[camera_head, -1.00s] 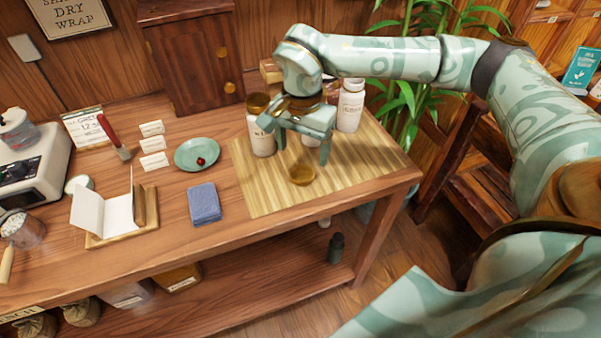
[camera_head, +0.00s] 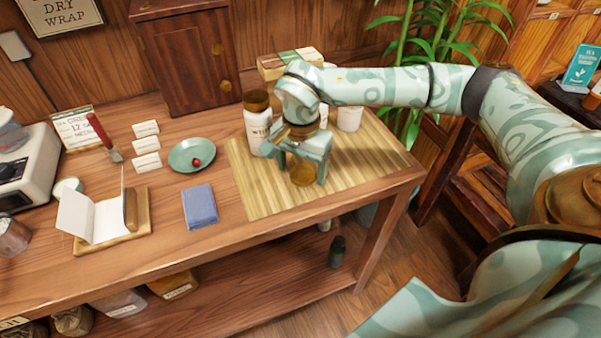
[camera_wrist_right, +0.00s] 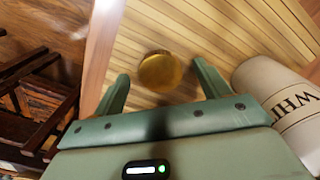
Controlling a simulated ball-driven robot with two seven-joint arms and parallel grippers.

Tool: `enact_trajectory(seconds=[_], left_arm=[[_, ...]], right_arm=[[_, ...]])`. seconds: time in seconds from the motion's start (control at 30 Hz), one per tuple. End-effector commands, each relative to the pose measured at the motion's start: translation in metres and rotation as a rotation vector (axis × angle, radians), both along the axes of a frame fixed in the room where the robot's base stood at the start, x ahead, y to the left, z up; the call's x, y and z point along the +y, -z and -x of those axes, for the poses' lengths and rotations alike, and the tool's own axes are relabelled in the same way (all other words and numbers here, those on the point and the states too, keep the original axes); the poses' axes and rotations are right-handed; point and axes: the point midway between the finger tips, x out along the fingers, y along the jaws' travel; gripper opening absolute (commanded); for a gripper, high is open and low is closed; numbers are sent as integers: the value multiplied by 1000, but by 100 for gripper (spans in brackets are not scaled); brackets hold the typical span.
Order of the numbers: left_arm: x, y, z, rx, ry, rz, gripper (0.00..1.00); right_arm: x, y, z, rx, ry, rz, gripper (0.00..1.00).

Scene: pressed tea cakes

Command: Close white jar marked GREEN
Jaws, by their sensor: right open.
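A brass-coloured round lid (camera_head: 303,175) lies on the bamboo mat; it also shows in the right wrist view (camera_wrist_right: 160,72). My right gripper (camera_head: 302,168) is open and points down over the lid, with a finger on either side of it; the gap to the lid is hard to judge. A white jar with a brown lid (camera_head: 257,125) stands left of the gripper, its label starting "WHI". Another white jar (camera_head: 350,118) stands behind my right arm, its top and label hidden. A white sliver (camera_head: 324,115) shows behind my wrist. No GREEN label is readable. My left gripper is out of view.
The bamboo mat (camera_head: 373,150) has free room right of the gripper. A green saucer with a red ball (camera_head: 193,155), a blue cloth (camera_head: 200,206) and small white cards lie to the left. A wooden cabinet (camera_head: 185,60) stands behind. The table's front edge is close.

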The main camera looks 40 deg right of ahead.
Motion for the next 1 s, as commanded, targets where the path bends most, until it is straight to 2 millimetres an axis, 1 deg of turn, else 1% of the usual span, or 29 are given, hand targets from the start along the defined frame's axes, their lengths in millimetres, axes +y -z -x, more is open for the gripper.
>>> enact_trajectory(seconds=[0.03, 0.07, 0.4, 0.47, 0.5, 0.57, 0.6, 1.0], left_arm=[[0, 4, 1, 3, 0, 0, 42], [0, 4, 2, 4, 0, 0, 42], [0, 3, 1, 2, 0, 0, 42], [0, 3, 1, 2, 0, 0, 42], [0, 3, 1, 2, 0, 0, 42], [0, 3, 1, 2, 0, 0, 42], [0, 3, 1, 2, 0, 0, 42], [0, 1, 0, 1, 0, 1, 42]], right_arm=[[0, 8, 0, 4, 0, 0, 75], [0, 10, 0, 3, 0, -1, 75], [0, 8, 0, -1, 1, 0, 75], [0, 8, 0, -1, 1, 0, 58], [0, 8, 0, -1, 1, 0, 47], [0, 8, 0, -1, 1, 0, 30], [0, 8, 0, -1, 1, 0, 28], [0, 6, 0, -2, 1, 0, 28]])
